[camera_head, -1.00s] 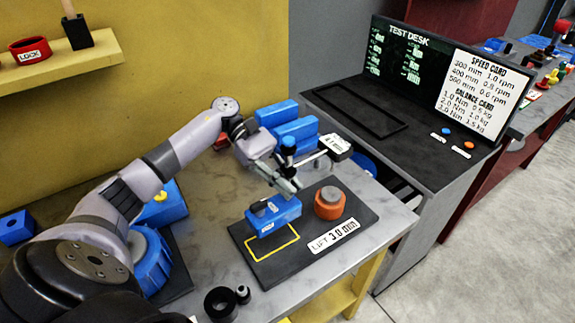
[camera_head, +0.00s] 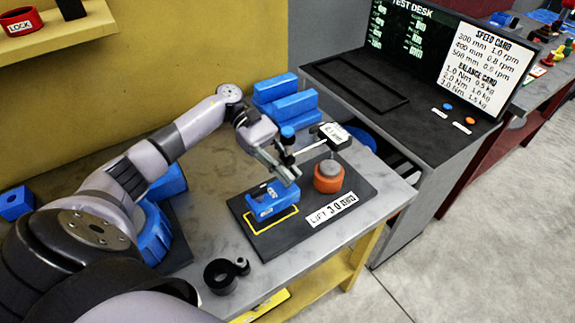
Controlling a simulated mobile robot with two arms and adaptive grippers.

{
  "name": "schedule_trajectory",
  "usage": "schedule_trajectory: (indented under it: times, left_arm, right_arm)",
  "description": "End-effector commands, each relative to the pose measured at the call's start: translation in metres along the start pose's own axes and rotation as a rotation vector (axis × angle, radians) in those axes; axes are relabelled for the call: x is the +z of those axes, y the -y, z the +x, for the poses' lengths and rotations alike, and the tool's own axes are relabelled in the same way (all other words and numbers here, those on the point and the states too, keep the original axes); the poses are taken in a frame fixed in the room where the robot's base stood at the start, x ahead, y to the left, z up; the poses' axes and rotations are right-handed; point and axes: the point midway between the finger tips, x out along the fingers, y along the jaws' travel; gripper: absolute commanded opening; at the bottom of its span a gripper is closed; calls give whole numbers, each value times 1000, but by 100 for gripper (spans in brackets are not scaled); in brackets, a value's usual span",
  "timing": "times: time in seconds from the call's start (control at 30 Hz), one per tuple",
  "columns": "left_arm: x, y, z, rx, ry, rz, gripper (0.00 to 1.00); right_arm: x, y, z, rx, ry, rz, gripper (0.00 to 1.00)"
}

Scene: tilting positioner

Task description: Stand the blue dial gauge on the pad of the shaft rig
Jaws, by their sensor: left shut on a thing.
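The blue dial gauge (camera_head: 263,206) has a blue block base, a dark post with a blue cap, and a rod reaching right to a white-faced head. My left gripper (camera_head: 288,174) is shut on it above the base. The gauge looks upright. Its base is over the yellow-outlined pad (camera_head: 258,233) on the dark plate of the shaft rig (camera_head: 283,245); I cannot tell whether it touches. The rig's orange shaft part (camera_head: 327,184) with a grey top stands just right of the base, below the gauge head. My right gripper is not in view.
Blue blocks (camera_head: 288,103) lie behind the gauge. A black ring (camera_head: 220,276) and a small black piece sit near the front edge of the grey table (camera_head: 205,235). The test desk (camera_head: 430,123) stands at right. A yellow shelf (camera_head: 85,33) hangs at upper left.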

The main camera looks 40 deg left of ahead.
Motion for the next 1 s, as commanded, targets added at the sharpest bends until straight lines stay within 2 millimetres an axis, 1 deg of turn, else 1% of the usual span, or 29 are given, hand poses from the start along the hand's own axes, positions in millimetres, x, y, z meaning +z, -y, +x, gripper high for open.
schedule_trajectory:
  times: [0.53, 1.0]
  left_arm:
    - [2, -1, -1, 2, 3, 4, 0]
    - [2, -1, 0, 3, 3, 5, 0]
  right_arm:
    - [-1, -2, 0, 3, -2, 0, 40]
    - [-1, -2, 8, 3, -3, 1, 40]
